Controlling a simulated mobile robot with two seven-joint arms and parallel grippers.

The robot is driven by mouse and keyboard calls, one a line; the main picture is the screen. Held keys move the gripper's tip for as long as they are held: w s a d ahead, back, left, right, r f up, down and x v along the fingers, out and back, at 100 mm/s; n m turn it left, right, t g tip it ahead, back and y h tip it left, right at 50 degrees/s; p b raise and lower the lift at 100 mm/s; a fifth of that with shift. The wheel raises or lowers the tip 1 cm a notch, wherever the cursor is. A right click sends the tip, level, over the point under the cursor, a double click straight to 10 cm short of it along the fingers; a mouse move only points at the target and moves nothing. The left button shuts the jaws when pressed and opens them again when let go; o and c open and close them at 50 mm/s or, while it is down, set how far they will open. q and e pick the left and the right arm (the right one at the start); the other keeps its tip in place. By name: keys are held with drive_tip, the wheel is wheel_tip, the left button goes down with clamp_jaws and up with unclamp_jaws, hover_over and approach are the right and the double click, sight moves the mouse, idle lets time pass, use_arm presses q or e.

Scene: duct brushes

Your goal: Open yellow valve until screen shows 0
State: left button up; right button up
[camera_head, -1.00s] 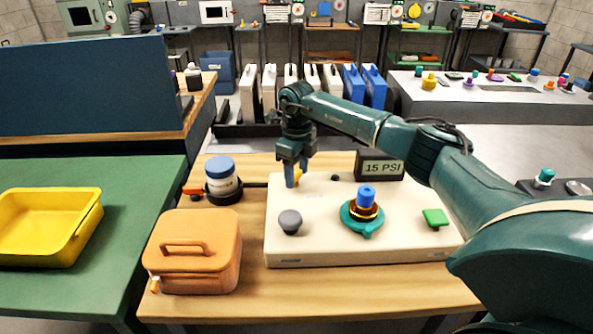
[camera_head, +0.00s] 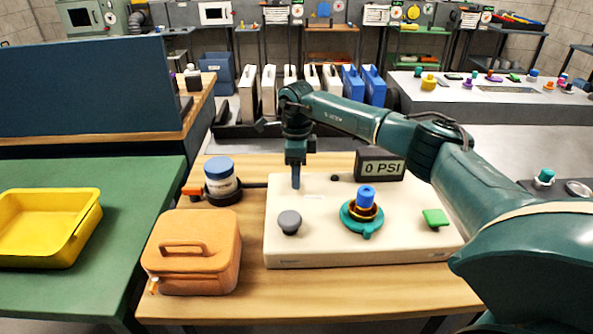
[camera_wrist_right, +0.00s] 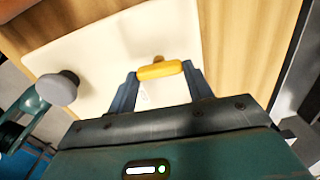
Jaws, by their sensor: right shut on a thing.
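My right gripper (camera_head: 296,184) points down over the back left of the cream panel box (camera_head: 325,250). In the right wrist view it (camera_wrist_right: 160,82) is shut on the yellow valve handle (camera_wrist_right: 158,70), which lies between its fingertips. The gripper hides the handle in the head view. The small dark screen (camera_head: 381,167) at the back right of the box reads 0 PSI. My left gripper is not in view.
On the box are a grey knob (camera_head: 289,221), a teal and blue valve (camera_head: 364,208) and a green square (camera_head: 436,217). To the left are an orange case (camera_head: 193,258) and a blue-lidded jar (camera_head: 221,176). A yellow tray (camera_head: 40,262) is on the green table.

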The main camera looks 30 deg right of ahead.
drive_tip(key=o, duration=1)
drive_tip(key=shift+r, duration=0.15)
wheel_tip(320, 180, up, 13)
idle(0.4)
